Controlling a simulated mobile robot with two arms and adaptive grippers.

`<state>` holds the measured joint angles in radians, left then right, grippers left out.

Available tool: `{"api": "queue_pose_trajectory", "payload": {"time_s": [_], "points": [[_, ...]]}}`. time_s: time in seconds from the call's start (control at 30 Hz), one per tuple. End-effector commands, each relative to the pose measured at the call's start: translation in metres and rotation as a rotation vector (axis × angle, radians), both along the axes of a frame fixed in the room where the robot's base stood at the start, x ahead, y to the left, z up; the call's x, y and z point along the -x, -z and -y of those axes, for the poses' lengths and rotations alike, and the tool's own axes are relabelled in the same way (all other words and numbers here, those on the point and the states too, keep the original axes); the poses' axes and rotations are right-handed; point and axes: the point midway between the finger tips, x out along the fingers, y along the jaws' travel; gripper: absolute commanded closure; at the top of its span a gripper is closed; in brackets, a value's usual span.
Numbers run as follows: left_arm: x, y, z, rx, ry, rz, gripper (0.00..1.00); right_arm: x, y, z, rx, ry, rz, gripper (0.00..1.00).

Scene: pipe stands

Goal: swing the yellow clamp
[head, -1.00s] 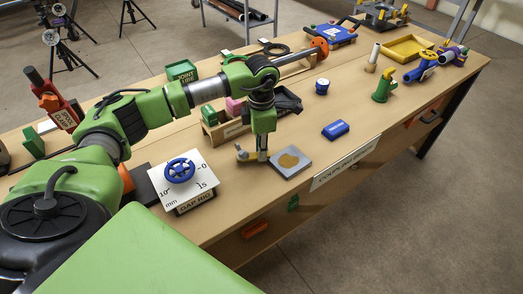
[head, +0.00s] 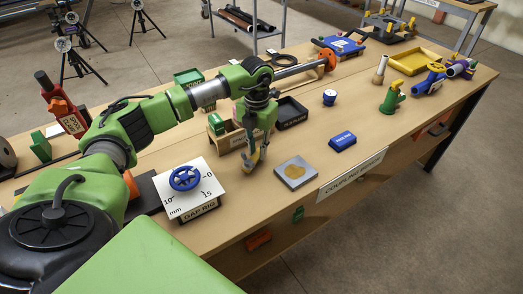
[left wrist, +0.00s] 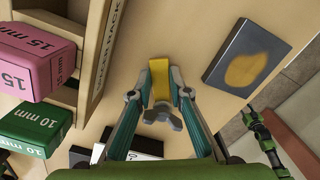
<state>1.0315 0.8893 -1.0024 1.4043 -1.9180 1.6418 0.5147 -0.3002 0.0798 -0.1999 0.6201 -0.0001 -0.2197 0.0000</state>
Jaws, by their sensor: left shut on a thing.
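A yellow piece with a grey winged part, which looks like the yellow clamp (left wrist: 160,78), sits between the fingers of my left gripper in the left wrist view. In the head view the clamp shows as a small yellow strip (head: 256,155) at the jaws. My left gripper (head: 252,168) points down and is shut on it, left of the grey plate (head: 310,177) with a tan patch. Whether the clamp's lower end touches the table cannot be told. My right gripper is not in view.
A wooden rack with green and pink blocks (left wrist: 25,60) stands close by the left gripper. The gap rig (head: 203,205) with a blue handwheel is to the left. A blue block (head: 342,141) lies right of the plate. Green and blue pipe stands (head: 392,97) are farther right.

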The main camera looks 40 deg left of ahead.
Motion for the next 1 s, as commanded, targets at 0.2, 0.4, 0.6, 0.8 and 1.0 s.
{"api": "queue_pose_trajectory", "payload": {"time_s": [0.2, 0.4, 0.6, 0.8, 1.0], "points": [[0.002, -0.001, -0.012, 0.0, -0.203, 0.002, 1.0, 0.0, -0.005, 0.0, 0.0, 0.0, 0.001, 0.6], [0.006, -0.001, -0.021, 0.0, -0.359, 0.002, 1.0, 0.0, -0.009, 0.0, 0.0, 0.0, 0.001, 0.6], [0.009, -0.001, -0.026, -0.001, -0.472, 0.002, 1.0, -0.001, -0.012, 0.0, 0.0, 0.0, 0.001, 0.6], [0.011, -0.001, -0.029, -0.001, -0.538, 0.002, 1.0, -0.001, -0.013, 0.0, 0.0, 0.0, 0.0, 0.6], [0.011, -0.001, -0.03, -0.001, -0.563, 0.003, 1.0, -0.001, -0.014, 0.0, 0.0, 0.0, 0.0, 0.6]]}}
